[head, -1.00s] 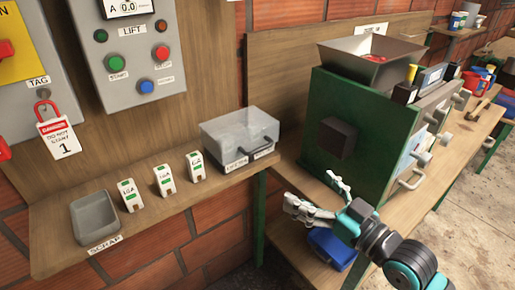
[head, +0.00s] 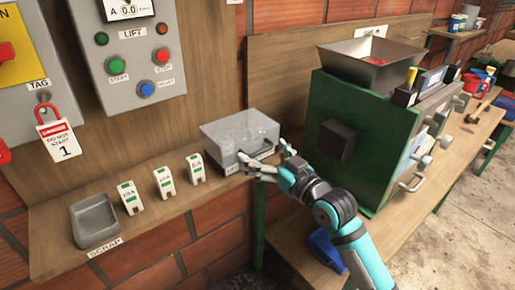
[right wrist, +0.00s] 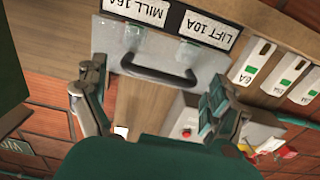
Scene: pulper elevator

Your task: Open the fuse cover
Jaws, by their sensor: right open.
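The fuse cover (head: 238,130) is a clear, greyish box with a dark bar handle, standing at the right end of the wooden shelf. It looks closed. My right gripper (head: 263,156) is open at its front right, with its fingertips close to the handle. In the right wrist view the dark handle (right wrist: 158,73) lies between the two spread fingers (right wrist: 152,88); I cannot tell whether they touch it. Upside-down labels "MILL 16A" and "LIFT 10A" show beyond the handle. My left gripper is not in view.
Several white fuses (head: 164,182) stand on the shelf left of the cover, beside a grey scrap tray (head: 95,220). A lift control panel (head: 133,62) hangs above. A green machine (head: 355,125) stands close on the right, near my right arm.

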